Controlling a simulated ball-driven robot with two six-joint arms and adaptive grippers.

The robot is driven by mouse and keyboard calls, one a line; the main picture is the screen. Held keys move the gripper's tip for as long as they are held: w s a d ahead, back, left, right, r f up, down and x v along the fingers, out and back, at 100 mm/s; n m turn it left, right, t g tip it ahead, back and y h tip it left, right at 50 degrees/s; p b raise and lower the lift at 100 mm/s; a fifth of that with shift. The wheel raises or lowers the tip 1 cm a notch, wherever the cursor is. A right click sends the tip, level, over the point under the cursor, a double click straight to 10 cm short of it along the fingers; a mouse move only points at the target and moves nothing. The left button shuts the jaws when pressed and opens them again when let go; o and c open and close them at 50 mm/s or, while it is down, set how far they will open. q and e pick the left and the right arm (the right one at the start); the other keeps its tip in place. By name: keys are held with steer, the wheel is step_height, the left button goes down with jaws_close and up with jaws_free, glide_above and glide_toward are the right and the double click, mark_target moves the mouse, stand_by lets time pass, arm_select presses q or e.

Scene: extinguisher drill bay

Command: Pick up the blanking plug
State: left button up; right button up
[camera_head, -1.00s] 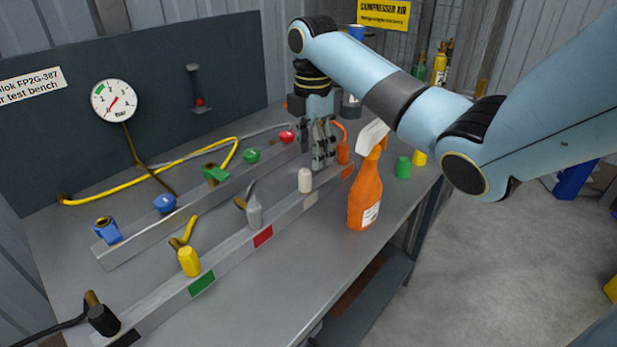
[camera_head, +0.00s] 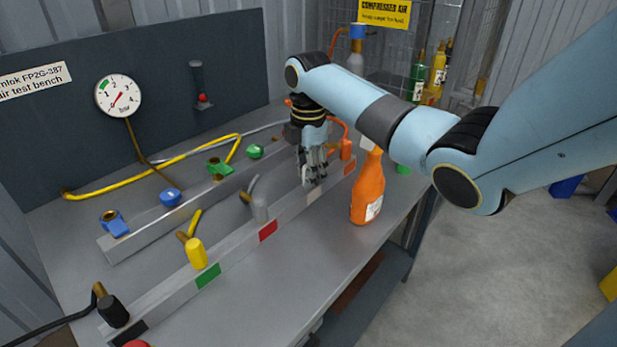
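No label marks the blanking plug; a small white plug (camera_head: 306,174) on the front rail, with no hose visible on it, may be it. My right gripper (camera_head: 312,180) is down at this white plug, its fingers pointing down around or directly in front of it. The fingers and the plug overlap in the picture, so I cannot tell whether they grip it. The fingers hide most of the plug. My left gripper is not in view.
The front rail (camera_head: 222,256) also carries black (camera_head: 113,311), yellow (camera_head: 196,253), grey (camera_head: 260,208) and orange (camera_head: 346,149) fittings. An orange spray bottle (camera_head: 368,190) stands close right of my gripper. The back rail (camera_head: 145,228) holds blue and green parts.

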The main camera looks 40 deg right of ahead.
jaws_close()
step_height(320, 180, up, 10)
steer(key=shift+r, duration=0.1)
stand_by(0.4)
